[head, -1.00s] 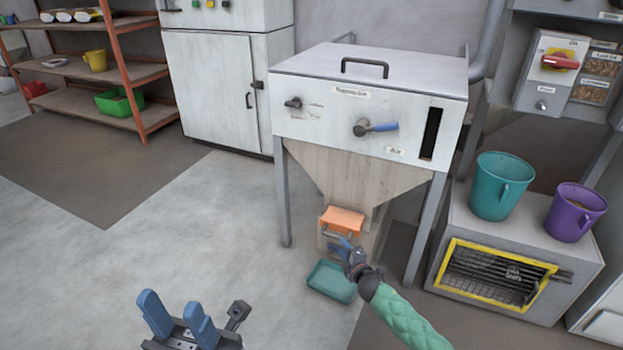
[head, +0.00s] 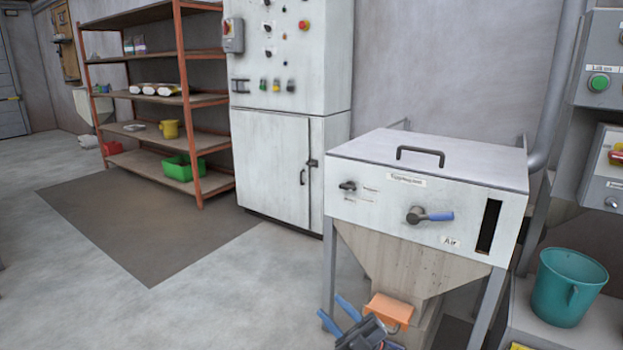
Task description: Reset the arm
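My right gripper (head: 330,306) is at the bottom edge of the head view, just right of centre. Its two blue fingers point up and to the left with a gap between them. It is open, and I see nothing between the fingers. Its dark body shows beside the orange piece (head: 389,309) at the foot of the hopper. I cannot tell whether the two touch. The rest of my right arm is below the picture. My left gripper is out of view.
The bagger (head: 380,212), with a blue-handled lever (head: 430,216), stands right of centre. A teal bucket (head: 567,287) is at the right. A grey cabinet (head: 270,165) and a rack (head: 197,142) stand behind. The floor at left is clear.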

